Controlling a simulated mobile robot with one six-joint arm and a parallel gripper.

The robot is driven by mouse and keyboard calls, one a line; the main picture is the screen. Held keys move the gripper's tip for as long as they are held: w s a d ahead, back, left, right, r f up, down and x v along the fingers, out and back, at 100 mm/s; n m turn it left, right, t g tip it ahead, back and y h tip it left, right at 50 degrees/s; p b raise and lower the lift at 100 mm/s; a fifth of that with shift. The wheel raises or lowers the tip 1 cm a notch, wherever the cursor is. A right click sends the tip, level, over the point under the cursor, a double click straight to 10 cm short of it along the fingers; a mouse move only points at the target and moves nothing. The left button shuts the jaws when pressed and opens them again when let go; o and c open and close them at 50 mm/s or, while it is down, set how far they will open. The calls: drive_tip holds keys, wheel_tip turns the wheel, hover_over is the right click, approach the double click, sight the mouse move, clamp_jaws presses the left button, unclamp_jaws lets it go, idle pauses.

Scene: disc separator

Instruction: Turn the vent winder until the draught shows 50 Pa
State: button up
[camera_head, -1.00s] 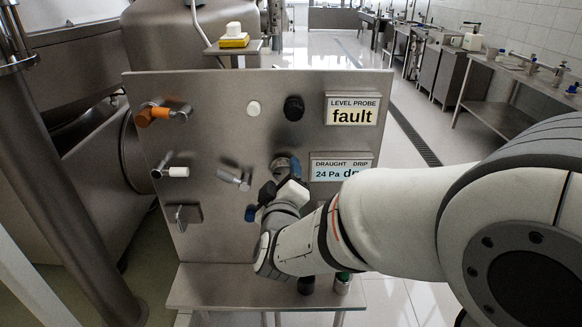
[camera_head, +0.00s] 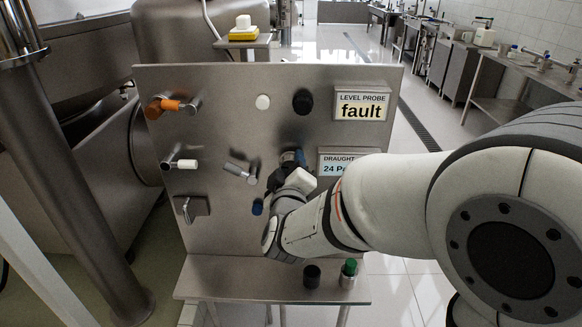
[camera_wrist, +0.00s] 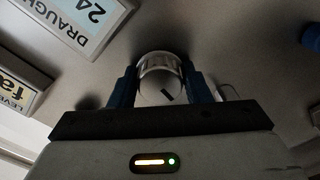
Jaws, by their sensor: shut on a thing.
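My gripper (camera_wrist: 161,88) is shut on a round metal knob (camera_wrist: 160,66) with a dark mark on its face, the likely vent winder. The blue fingers press on both sides of it in the wrist view. In the head view my gripper (camera_head: 287,175) is at the panel and largely hides this knob. The draught display (camera_head: 340,165) reads 24 with its unit partly covered by my arm; it also shows upside down in the wrist view (camera_wrist: 88,18).
The steel panel (camera_head: 225,110) also carries an orange-handled valve (camera_head: 165,106), a white-handled valve (camera_head: 182,164), a grey lever (camera_head: 240,172), white and black buttons, and a "fault" level probe display (camera_head: 361,105). A black cup (camera_head: 312,277) and a green-topped bottle (camera_head: 348,273) stand on the ledge below.

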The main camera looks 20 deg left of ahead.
drive_tip(key=shift+f+m+b, duration=0.1)
drive_tip(key=shift+m+b, duration=0.2)
drive_tip(key=shift+b, duration=0.05)
drive_tip(key=m+b, duration=0.3)
drive_tip(key=shift+f+m+b, duration=0.15)
drive_tip(key=shift+m+b, duration=0.15)
drive_tip(key=m+b, duration=0.5)
drive_tip(key=m, duration=0.1)
drive_tip(key=m+b, duration=0.4)
drive_tip(key=m, duration=0.1)
drive_tip(key=shift+a+m, duration=0.1)
drive_tip(key=shift+m, duration=0.2)
drive_tip(key=shift+m+b, duration=1.75)
drive_tip(key=shift+m, duration=0.55)
drive_tip(key=shift+r, duration=0.2)
drive_tip(key=o, duration=1)
drive_tip(key=shift+s, duration=0.1)
